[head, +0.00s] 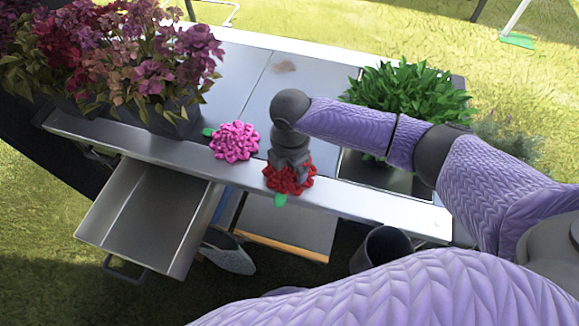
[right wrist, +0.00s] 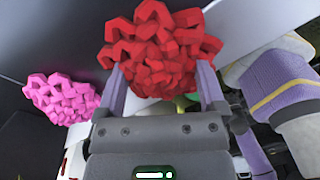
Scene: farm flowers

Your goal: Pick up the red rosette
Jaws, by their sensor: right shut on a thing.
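The red rosette (head: 302,186) is at the front edge of the metal table, with a green tab below it. My right gripper (head: 290,170) is directly over it, pointing down, and partly hides it. In the right wrist view the red rosette (right wrist: 158,50) sits between the two fingers of my right gripper (right wrist: 165,85), which is shut on it. I cannot tell whether it is touching the table. My left gripper is not in view.
A pink rosette (head: 235,141) lies just left on the metal table (head: 240,85). Potted flowers (head: 150,60) stand at the left, a leafy green plant (head: 410,95) at the right. An open drawer (head: 150,215) juts out at front left. A dark pot (head: 381,248) is below the table.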

